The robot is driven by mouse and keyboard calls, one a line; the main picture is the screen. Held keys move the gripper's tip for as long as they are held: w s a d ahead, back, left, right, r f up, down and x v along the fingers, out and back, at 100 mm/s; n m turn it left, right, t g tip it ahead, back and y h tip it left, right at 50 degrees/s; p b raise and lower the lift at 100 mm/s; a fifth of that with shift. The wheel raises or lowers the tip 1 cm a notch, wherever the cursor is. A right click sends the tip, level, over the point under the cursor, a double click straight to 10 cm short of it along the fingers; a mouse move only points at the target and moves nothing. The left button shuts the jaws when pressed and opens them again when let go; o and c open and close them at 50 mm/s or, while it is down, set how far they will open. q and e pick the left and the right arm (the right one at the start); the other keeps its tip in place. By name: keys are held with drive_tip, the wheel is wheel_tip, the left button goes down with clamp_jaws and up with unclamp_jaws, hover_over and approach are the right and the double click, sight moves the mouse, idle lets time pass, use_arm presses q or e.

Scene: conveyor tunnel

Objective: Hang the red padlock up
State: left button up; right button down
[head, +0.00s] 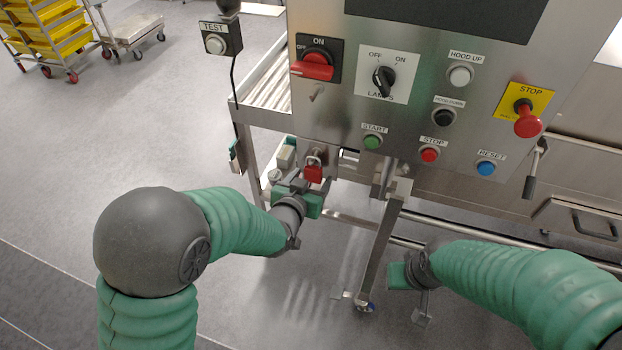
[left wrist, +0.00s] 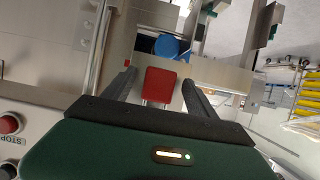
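The red padlock (head: 313,173) is upright near the lower edge of the control panel, its metal shackle at the top. I cannot tell whether the shackle is around anything. My left gripper (head: 302,184) is at the padlock. In the left wrist view the red padlock body (left wrist: 160,84) is between the two dark fingers of my left gripper (left wrist: 160,88), with a narrow gap on each side, so the gripper looks open around it. A small metal peg (head: 317,93) sticks out below the red switch. My right gripper (head: 405,277) is low, away from the panel; its fingers are unclear.
The steel control panel (head: 335,125) carries a red rotary switch (head: 315,66), several buttons and a red emergency stop (head: 527,122). A TEST box (head: 215,42) hangs at its left. A metal leg (head: 380,245) stands between my arms.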

use_arm(q)
drive_tip(key=b+v, duration=0.7)
drive_tip(key=v, duration=0.5)
drive_tip(key=shift+b, duration=0.3)
drive_tip(key=shift+d, duration=0.1)
